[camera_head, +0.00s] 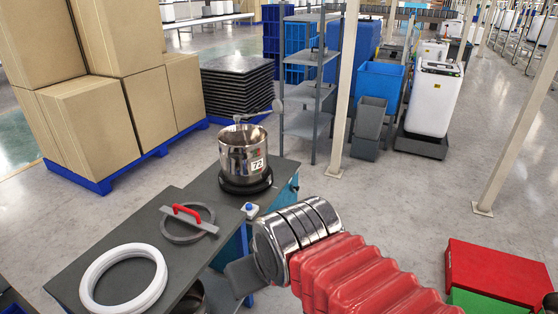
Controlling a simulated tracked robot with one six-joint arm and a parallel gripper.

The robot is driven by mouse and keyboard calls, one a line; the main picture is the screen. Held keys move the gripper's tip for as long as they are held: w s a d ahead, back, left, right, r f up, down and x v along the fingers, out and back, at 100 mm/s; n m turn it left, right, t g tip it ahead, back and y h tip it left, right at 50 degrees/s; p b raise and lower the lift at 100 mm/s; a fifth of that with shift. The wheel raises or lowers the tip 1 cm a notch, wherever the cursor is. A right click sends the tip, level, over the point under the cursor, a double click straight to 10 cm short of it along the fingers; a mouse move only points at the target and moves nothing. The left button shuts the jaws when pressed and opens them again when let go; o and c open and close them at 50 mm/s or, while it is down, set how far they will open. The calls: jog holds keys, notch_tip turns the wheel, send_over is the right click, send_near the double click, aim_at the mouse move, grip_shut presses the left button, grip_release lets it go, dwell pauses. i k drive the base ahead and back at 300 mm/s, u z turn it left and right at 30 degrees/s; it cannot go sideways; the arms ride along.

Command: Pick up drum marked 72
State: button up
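The drum marked 72 (236,158) is a shiny steel cylinder with a white label reading 72 and a small red mark. It stands upright on a black round base (246,185) at the far end of a dark grey workbench (130,220). A metal handle or arm sticks up at its rim. My gripper (244,278) is at the end of my red-sleeved arm, to the front and right of the drum and apart from it. One dark grey part of it shows beside the bench edge; its fingertips are mostly hidden, so I cannot tell its opening.
A grey ring with a red handle (187,213) and a white ring (124,280) lie on the bench. A small blue-topped button (250,208) is near the drum. Boxes (110,120) stand behind left, a shelf (308,90) behind right.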

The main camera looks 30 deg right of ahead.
aim_at(243, 148)
jog(key=z, duration=0.4)
jog(key=k, duration=0.6)
jog(key=z, duration=0.6)
jog(key=i, duration=1.55)
jog(key=z, duration=0.5)
